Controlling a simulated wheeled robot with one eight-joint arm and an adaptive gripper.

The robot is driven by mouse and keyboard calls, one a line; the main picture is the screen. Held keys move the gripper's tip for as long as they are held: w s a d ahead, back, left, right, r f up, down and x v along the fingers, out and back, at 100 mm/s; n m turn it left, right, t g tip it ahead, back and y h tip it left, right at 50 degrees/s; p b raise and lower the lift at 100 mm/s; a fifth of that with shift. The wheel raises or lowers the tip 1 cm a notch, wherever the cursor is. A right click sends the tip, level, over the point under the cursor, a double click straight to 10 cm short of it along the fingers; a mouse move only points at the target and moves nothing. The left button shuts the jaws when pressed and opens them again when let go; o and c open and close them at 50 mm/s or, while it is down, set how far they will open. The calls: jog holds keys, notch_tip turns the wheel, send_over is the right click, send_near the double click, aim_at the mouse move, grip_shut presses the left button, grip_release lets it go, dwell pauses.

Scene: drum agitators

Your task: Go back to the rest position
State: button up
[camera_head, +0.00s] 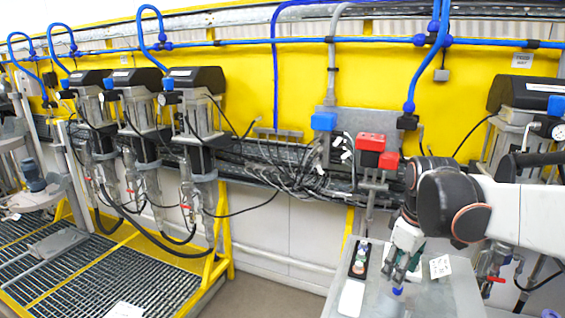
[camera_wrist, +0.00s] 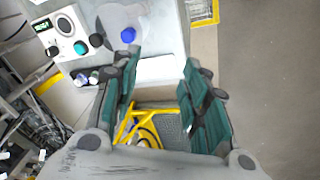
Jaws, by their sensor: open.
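My gripper (camera_head: 396,268) hangs low over the grey bench (camera_head: 445,297) at the lower right of the head view, at the end of my arm. In the wrist view, the two green-padded fingers of my gripper (camera_wrist: 163,68) stand wide apart with nothing between them. A blue button (camera_head: 397,291) shows just below the fingertips in the head view. In the wrist view the blue button (camera_wrist: 128,35) lies by the tip of the left finger; I cannot tell whether they touch.
A control panel (camera_wrist: 65,35) with a display and green and black knobs sits left of the fingers in the wrist view. Red boxes (camera_head: 371,142) and a blue box (camera_head: 324,122) are mounted behind the bench. Several agitators (camera_head: 195,105) stand at left, behind a yellow frame (camera_head: 224,225).

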jog(key=s+a+f+m+t+b, duration=0.2)
jog(key=s+a+f+m+b, duration=0.1)
jog(key=s+f+m+b, duration=0.1)
jog(key=s+a+f+m+t+b, duration=0.3)
jog(key=s+f+b, duration=0.3)
jog(key=s, duration=0.5)
notch_tip(320, 180, down, 2)
jog(key=shift+a+m, duration=0.35)
jog(key=shift+m, duration=0.25)
jog(key=shift+o, duration=0.3)
jog(key=shift+r, duration=0.1)
